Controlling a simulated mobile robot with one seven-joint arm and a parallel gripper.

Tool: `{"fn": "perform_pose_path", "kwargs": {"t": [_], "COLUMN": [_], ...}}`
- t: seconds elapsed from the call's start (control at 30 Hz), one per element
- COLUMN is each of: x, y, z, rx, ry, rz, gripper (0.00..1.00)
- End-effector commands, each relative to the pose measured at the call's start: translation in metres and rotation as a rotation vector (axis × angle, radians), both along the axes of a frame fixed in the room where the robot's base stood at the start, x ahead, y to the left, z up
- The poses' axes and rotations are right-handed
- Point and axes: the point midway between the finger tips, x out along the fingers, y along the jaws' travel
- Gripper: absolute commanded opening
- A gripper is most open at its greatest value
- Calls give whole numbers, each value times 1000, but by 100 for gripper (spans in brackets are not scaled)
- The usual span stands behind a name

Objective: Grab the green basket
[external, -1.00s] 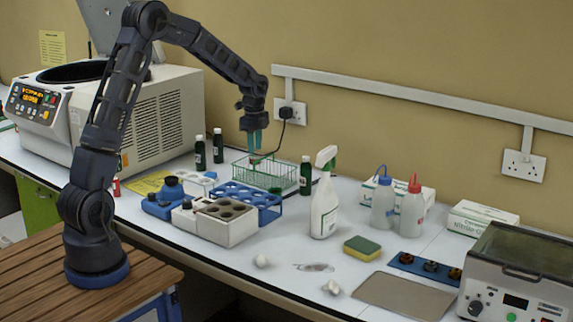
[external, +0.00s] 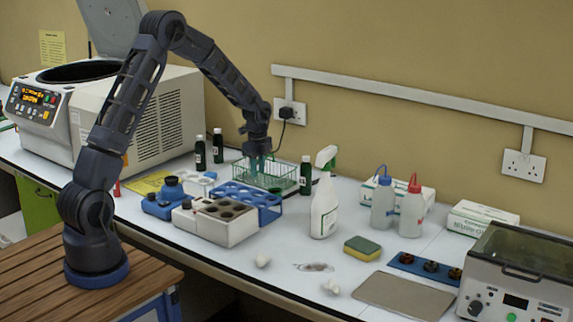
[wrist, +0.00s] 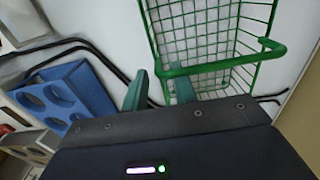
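The green basket (external: 284,181) is a wire-mesh basket standing on the bench near the wall. In the wrist view the basket (wrist: 225,68) fills the upper middle and right, with its thick green rim nearest to me. My gripper (external: 259,168) points down at the left part of the basket in the external view. In the wrist view my gripper (wrist: 160,92) shows two green fingers, apart, with nothing clamped between them. The basket's near left corner lies just beyond and between the fingertips. I cannot tell whether the fingers touch the wire.
A blue rack (external: 246,198) stands in front of the basket. Dark bottles stand to its left (external: 200,153) and right (external: 305,175). A white spray bottle (external: 324,208) is further right. A black cable runs from the wall socket (external: 291,112) behind the basket.

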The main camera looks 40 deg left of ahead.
Motion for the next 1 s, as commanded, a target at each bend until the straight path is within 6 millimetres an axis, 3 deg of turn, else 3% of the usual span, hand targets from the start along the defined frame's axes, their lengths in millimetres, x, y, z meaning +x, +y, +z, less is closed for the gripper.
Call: {"fn": "perform_pose_path", "kwargs": {"t": [0.17,0.4,0.43,0.57,1.0], "x": [0,0,0,0,1], "y": [0,1,1,1,1], "z": [-23,-27,-27,-26,-22], "rx": [1,1,1,1,0], "ry": [1,0,0,0,-2], "rz": [1,1,1,1,1], "gripper": [28,28,26,1,0]}}
